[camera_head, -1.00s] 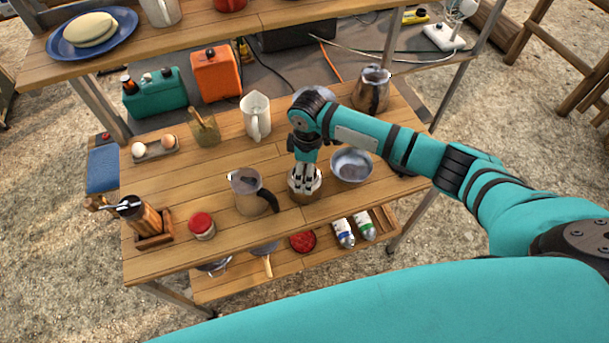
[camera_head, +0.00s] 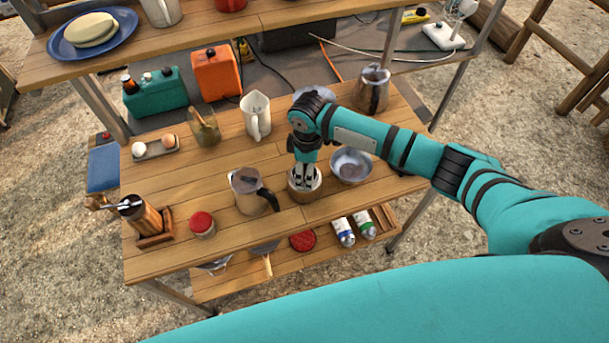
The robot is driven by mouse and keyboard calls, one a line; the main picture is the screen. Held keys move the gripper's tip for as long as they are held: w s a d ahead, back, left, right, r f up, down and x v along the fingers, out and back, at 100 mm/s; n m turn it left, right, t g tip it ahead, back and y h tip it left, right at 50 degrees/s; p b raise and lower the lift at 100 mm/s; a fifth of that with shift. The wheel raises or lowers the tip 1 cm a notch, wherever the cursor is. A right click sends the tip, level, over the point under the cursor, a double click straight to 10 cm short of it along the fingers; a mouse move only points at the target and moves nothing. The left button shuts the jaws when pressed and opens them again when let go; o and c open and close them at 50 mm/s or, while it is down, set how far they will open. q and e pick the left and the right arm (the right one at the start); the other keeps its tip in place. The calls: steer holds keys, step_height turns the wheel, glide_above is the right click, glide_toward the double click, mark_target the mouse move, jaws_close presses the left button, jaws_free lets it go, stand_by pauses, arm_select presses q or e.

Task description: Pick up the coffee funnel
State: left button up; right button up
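A small round metal vessel (camera_head: 305,194) with a pale rim stands near the front middle of the wooden table. It may hold or be the coffee funnel; I cannot make out a separate funnel. My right gripper (camera_head: 305,182) points straight down, its fingertips at the opening of this vessel. The fingers hide its inside, and I cannot tell whether they are closed on anything. A metal pot with a black handle (camera_head: 247,190) stands just left of it. My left gripper is not in view.
A metal bowl (camera_head: 351,165) stands close to the right of my gripper. A red-lidded jar (camera_head: 202,224), a white pitcher (camera_head: 256,115) and a steel jug (camera_head: 371,90) stand around. An upper shelf (camera_head: 290,12) runs along the back.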

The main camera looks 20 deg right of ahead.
steer(key=c, duration=0.6)
steer(key=shift+b, duration=0.3)
step_height(320, 180, up, 10)
steer(key=r+b, duration=0.1)
steer(key=b, duration=0.1)
steer(key=s+d+r+m+b, duration=0.1)
steer(key=s+m+b, duration=0.1)
steer(key=s+m, duration=0.4)
steer(key=s+d+r+m+b, duration=0.2)
steer(key=s+m, duration=0.4)
steer(key=s, duration=0.1)
steer(key=shift+s+d+r, duration=0.2)
steer(key=shift+s, duration=0.2)
